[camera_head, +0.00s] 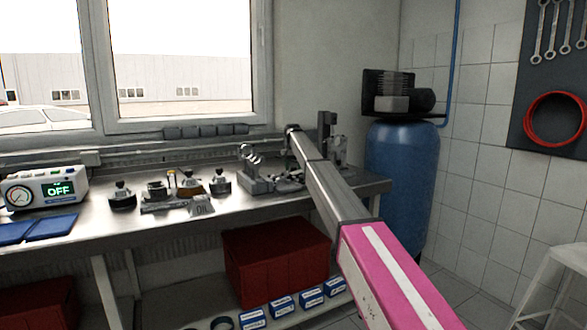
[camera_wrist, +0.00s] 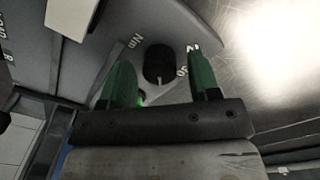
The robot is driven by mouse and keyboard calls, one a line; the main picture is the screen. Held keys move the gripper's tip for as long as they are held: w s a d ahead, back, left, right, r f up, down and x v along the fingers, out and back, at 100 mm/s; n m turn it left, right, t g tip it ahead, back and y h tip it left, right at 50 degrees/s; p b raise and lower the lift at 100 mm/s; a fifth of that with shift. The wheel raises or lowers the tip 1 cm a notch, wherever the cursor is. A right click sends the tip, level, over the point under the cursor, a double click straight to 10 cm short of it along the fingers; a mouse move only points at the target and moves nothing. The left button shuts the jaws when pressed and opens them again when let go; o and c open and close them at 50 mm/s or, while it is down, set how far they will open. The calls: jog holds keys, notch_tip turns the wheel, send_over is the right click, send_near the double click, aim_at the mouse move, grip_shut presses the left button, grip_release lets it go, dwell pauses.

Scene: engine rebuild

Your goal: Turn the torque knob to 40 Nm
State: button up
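In the wrist view a dark round knob (camera_wrist: 158,63) sits on a grey panel (camera_wrist: 110,35). A small light pointer mark shows on the knob's lower edge, on the side toward my gripper. "Nm" is printed left of the knob, and a partly covered number, perhaps 50, is to its right. My gripper (camera_wrist: 164,80) is open, with one green finger on each side of the knob and gaps visible between fingers and knob. A small green glow shows by the left finger. In the head view my arm reaches toward the bench's right end; the knob cannot be made out there.
A metal workbench (camera_head: 95,228) holds a gauge box reading OFF (camera_head: 45,188), blue pads (camera_head: 50,227) and several small engine parts. A dark upright device (camera_head: 327,135) stands at the bench's right end. A blue tank (camera_head: 400,185) is beside it. A red box (camera_head: 275,262) sits below.

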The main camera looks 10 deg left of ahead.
dwell(0.3)
notch_tip(320, 180, up, 11)
jog(key=shift+a, duration=0.15)
dwell(0.4)
jog(key=shift+f, duration=0.15)
